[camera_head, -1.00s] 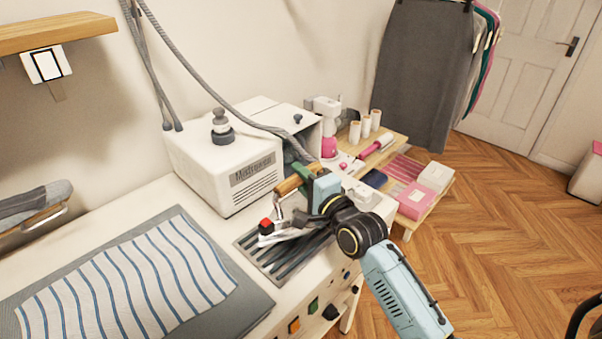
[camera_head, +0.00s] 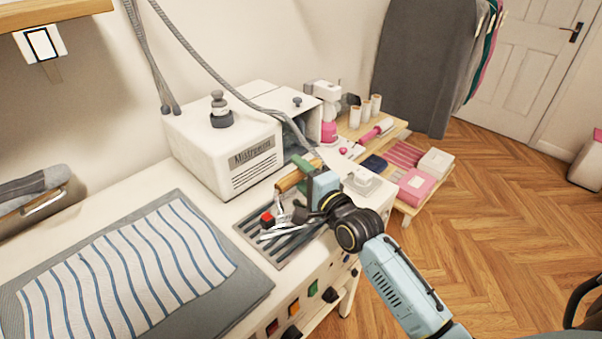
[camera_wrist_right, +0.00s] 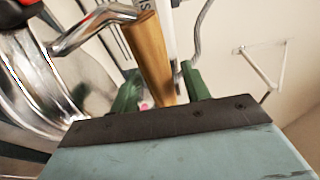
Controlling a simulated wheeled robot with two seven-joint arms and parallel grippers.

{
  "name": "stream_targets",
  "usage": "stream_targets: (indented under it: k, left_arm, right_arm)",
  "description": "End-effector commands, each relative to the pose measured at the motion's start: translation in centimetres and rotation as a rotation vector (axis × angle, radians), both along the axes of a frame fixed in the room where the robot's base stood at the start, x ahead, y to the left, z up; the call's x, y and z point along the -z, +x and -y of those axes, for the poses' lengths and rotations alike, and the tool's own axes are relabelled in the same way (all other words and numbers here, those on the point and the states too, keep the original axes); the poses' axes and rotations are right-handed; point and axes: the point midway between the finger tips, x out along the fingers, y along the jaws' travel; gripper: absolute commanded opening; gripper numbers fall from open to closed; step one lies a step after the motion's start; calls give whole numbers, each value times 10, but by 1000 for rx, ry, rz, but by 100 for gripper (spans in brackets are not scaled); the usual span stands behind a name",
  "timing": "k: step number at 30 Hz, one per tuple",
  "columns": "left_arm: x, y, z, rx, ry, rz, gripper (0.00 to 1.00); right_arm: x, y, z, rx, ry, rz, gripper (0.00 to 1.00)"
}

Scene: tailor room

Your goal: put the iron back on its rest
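The iron has a wooden handle (camera_head: 290,181), a red knob (camera_head: 266,218) and a shiny metal body (camera_head: 283,232). It lies over the dark ribbed iron rest (camera_head: 250,226) on the table's right part. It appears to sit on the rest, though my gripper and arm hide its right side. My right gripper (camera_head: 302,168) is at the handle. In the right wrist view the handle (camera_wrist_right: 150,50) runs between the two green fingers (camera_wrist_right: 160,85), with a gap visible on each side, so the gripper looks open around it. My left gripper is not in view.
A white steam generator box (camera_head: 225,150) stands behind the rest, with a grey hose (camera_head: 215,75) passing above it. Striped cloth (camera_head: 130,265) lies on a grey pad at left. A low wooden shelf (camera_head: 400,205) with boxes stands at right.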

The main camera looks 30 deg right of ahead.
Motion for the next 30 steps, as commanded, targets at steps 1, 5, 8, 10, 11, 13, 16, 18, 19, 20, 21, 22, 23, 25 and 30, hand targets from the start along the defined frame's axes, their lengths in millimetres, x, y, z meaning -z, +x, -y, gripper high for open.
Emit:
stream_targets:
  k: [1, 5, 8, 10, 11, 13, 16, 18, 19, 20, 21, 22, 23, 25, 30]
  left_arm:
    - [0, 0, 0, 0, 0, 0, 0]
    - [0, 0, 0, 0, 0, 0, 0]
    - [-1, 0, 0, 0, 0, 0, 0]
    - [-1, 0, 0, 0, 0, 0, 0]
    - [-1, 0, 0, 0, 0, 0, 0]
    - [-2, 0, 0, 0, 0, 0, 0]
    - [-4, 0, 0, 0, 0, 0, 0]
    - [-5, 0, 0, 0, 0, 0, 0]
    - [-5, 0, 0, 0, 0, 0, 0]
    - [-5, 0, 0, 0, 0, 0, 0]
    - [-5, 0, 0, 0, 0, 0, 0]
    - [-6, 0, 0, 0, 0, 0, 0]
    - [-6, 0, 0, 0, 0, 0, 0]
    - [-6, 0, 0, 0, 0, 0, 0]
    - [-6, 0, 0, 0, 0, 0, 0]
  right_arm:
    - [0, 0, 0, 0, 0, 0, 47]
    - [0, 0, 0, 0, 0, 0, 47]
    - [-3, 0, 0, 0, 0, 1, 47]
    - [-2, -5, 1, 0, 0, -1, 47]
    - [-2, -9, 1, 0, 0, -2, 47]
    - [-1, -19, 2, 0, 2, -2, 47]
    - [-2, -38, 5, 0, 1, -3, 47]
    - [-2, -52, 7, 0, 0, -3, 47]
    - [-2, -59, 7, -1, 0, -3, 47]
    - [-2, -65, 8, -1, 0, -3, 47]
    - [-2, -72, 9, -1, 0, -2, 47]
    - [-2, -78, 10, 0, 0, -3, 47]
    - [-2, -83, 11, 0, 0, -3, 47]
    - [-2, -94, 12, -1, 0, -3, 47]
    - [-2, -112, 14, -1, -1, -1, 47]
